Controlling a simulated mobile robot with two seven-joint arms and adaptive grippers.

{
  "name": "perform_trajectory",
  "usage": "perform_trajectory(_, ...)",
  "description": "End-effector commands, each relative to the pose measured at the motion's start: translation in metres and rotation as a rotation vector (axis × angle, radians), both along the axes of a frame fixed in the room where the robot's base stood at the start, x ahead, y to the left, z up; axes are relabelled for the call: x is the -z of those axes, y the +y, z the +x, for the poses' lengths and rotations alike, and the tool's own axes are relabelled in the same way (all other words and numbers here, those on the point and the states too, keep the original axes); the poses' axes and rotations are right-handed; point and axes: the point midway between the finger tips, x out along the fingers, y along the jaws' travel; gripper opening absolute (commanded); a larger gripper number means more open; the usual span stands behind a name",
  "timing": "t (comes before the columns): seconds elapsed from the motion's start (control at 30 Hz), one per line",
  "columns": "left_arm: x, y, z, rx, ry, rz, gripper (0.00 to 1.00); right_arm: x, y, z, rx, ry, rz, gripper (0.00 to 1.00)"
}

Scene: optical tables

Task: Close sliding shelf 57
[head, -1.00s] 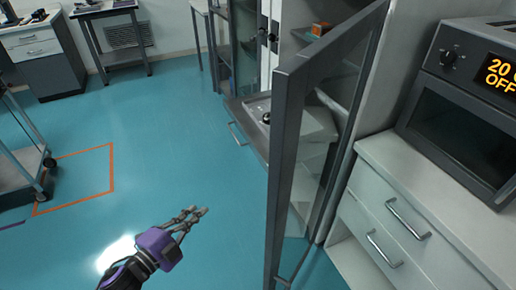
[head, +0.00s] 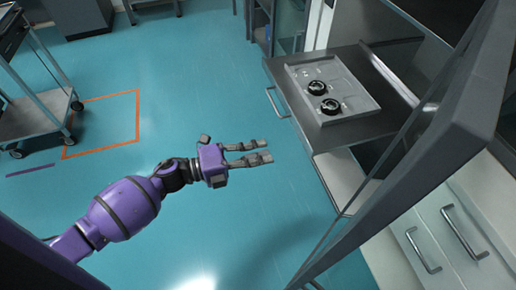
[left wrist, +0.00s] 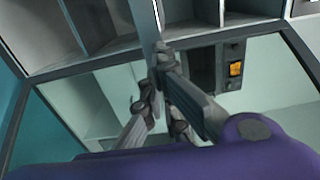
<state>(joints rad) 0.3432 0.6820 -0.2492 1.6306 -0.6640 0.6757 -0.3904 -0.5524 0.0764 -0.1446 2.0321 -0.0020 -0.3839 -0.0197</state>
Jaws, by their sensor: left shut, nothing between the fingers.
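The sliding shelf (head: 352,132) is a dark grey slab that sticks out from the cabinet in the head view. It has a bar handle (head: 277,103) on its front edge. A light grey tray (head: 355,92) lies on it with two round black items (head: 324,96). My left gripper (head: 272,152) is shut and empty. It is in front of the shelf, near the handle but apart from it, with its fingers pointing right. In the left wrist view its fingers (left wrist: 160,55) show before a framed glass panel. My right gripper is not in view.
An open glass cabinet door (head: 420,165) with a dark frame stands to the right, near the shelf. Drawers with handles (head: 462,232) are behind it. A wheeled cart (head: 40,100) stands at the left. The blue floor between is free.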

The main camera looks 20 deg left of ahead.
Motion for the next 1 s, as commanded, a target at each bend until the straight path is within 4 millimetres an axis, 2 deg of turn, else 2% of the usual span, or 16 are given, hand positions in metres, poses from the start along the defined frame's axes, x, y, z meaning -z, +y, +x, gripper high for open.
perform_trajectory(0.03, -0.005, -0.011, 0.008, 0.001, -0.005, -0.004, 0.00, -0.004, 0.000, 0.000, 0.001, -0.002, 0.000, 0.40)
perform_trajectory(0.3, -0.004, -0.058, 0.039, 0.000, -0.003, -0.002, 0.00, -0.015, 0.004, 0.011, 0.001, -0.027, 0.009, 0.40)
perform_trajectory(0.5, -0.002, -0.079, 0.054, -0.002, 0.000, -0.002, 0.00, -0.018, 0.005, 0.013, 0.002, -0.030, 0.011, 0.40)
perform_trajectory(1.0, -0.001, -0.085, 0.058, -0.002, 0.001, -0.001, 0.00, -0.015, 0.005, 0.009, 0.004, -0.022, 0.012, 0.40)
